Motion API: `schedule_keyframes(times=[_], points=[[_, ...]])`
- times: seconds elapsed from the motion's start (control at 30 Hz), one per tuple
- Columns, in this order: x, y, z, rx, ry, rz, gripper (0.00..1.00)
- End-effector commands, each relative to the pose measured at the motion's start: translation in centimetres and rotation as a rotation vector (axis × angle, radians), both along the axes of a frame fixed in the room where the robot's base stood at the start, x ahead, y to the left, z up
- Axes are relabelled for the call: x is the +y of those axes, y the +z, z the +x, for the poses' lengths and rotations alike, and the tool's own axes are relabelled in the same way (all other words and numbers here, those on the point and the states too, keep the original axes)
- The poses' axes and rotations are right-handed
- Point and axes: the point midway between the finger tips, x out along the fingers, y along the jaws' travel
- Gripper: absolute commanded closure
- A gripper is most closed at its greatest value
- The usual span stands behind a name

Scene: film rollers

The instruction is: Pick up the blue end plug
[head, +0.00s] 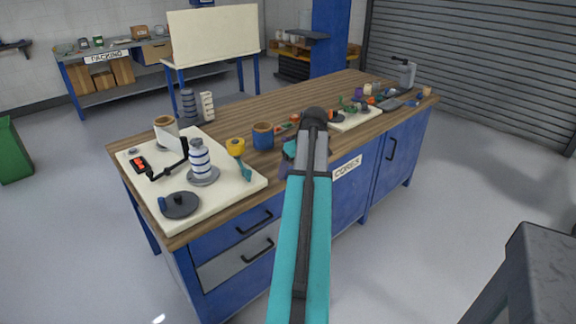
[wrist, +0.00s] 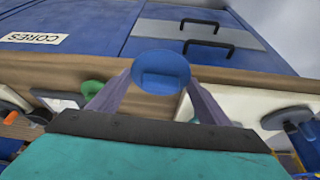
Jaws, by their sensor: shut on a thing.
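The blue end plug (wrist: 160,68) shows in the wrist view as a round blue piece with a recessed middle. It sits between the two grey-purple fingers of my gripper (wrist: 159,84), which is shut on it. Below it in that view is the wooden edge of the bench (wrist: 70,70). In the head view my gripper (head: 287,160) is mostly hidden behind my own arm, near the front edge of the bench. The plug cannot be made out in the head view.
A blue pot with a brown rim (head: 263,137) and a yellow-topped piece (head: 236,147) stand left of my arm. A white board (head: 235,190) carries a striped roller (head: 200,158) and a dark disc (head: 179,205). Several small parts crowd another white board (head: 352,122) at right.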

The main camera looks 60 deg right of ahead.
Motion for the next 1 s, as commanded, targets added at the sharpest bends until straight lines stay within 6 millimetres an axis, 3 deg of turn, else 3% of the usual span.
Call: schedule_keyframes(times=[0.1,0.4,1.0], points=[[0.9,0.0,-1.3,0.0,-0.001,0.0,0.51],[1.6,0.2,-2.6,0.0,-0.001,0.0,0.51],[1.6,0.3,-2.6,0.0,-0.001,0.0,0.51]])
